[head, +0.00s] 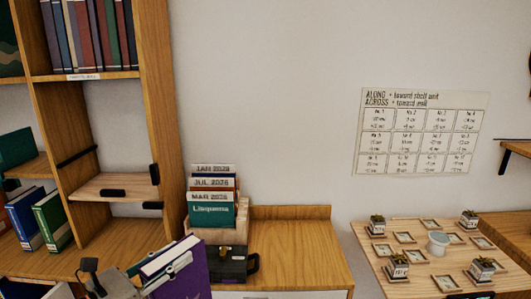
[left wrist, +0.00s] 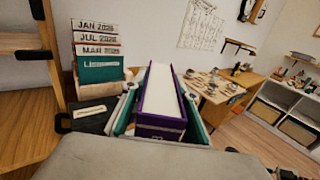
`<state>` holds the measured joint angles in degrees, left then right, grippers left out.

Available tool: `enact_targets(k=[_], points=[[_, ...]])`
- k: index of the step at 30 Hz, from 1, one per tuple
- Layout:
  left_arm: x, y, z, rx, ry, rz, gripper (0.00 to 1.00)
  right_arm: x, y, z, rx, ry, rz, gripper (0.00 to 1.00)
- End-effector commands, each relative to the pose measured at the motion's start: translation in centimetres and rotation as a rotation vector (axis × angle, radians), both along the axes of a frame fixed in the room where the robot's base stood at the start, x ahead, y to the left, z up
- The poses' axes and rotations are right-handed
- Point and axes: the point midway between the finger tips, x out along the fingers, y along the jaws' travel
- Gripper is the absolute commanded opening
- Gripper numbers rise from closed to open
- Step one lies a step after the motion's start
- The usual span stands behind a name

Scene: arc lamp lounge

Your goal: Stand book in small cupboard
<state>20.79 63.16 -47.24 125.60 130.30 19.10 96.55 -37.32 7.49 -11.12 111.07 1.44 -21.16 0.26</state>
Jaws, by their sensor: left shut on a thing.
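My left gripper (head: 130,281) is shut on a purple book (head: 187,268) at the bottom of the head view. The book is tilted, with a pale label on its spine. In the left wrist view the book (left wrist: 160,131) sits between the fingers, its white page edges facing up. A low wooden cabinet (head: 305,260) with a pale front stands right of the book; I cannot tell if it is the small cupboard. An open shelf unit (head: 157,120) stands at the left. My right gripper is not in view.
A wooden file box (head: 238,232) with dated cards stands on the cabinet's left side, beside a dark case (head: 232,265). The cabinet top's right part is clear. A table (head: 405,268) with several small potted plants stands at the right. The shelf unit holds several books.

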Motion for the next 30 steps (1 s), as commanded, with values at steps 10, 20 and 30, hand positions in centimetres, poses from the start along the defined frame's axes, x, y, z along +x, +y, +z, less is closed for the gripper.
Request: enact_targets(k=[10, 20, 30], points=[[-3.1, 2.5, -2.3, -0.003, 0.004, 0.184, 0.00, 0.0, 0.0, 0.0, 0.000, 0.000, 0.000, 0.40], [-6.3, 6.2, -5.2, 0.000, -0.001, 0.378, 0.00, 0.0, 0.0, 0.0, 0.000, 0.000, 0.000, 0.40], [-8.3, 8.3, -7.1, 0.000, -0.004, 0.471, 0.00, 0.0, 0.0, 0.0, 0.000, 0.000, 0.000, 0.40]])
